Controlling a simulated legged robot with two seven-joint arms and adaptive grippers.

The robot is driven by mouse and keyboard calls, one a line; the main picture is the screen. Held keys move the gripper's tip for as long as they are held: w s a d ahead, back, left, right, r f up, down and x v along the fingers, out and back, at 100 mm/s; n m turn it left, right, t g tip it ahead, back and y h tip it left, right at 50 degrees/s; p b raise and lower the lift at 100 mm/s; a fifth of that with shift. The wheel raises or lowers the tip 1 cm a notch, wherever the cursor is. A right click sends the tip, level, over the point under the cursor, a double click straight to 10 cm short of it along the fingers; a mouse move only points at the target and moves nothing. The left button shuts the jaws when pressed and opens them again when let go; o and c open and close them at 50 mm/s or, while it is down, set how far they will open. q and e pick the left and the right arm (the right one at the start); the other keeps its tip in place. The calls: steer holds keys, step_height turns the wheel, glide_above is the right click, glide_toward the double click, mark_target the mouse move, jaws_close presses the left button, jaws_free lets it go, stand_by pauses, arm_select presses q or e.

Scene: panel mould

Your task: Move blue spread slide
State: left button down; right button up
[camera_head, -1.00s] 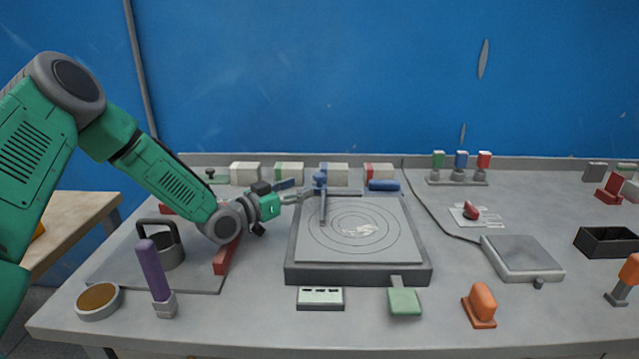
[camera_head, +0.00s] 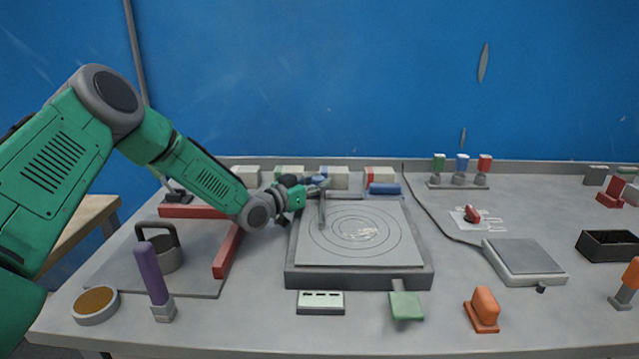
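The blue spread slide (camera_head: 323,208) stands at the back left of the square grey panel mould (camera_head: 360,278), its thin bar reaching down to the ringed plate. Its knob is mostly hidden by my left gripper (camera_head: 318,184), which comes in from the left and is at the knob. The fingers overlap the knob, and I cannot tell whether they are closed on it. A pale patch (camera_head: 362,231) lies on the ringed plate, right of the bar. My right gripper is not in view.
A blue bar (camera_head: 384,188) lies at the mould's back right edge. Several pale blocks stand behind it. A red rail (camera_head: 227,252) and purple-handled tool (camera_head: 153,275) are at left. A green paddle (camera_head: 405,305) is in front; a grey scale (camera_head: 523,258) is at right.

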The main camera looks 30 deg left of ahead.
arm_select(q)
steer(key=s+a, duration=0.1)
steer(key=s+a+p, duration=0.1)
steer(key=a, duration=0.2)
steer(key=shift+s+a+r, duration=0.15)
steer(key=shift+s+a, duration=0.2)
steer(key=shift+s, duration=0.05)
steer(key=shift+s+a, duration=0.1)
steer(key=shift+a, duration=0.2)
steer(key=c, duration=1.4)
jaws_free()
steer(key=shift+o, duration=1.1)
steer(key=shift+s+a, duration=0.15)
steer(key=shift+s, duration=0.15)
steer(key=shift+w+a, duration=0.1)
step_height(320, 180, up, 10)
steer(key=shift+a+f, duration=0.15)
steer(key=shift+f, duration=0.05)
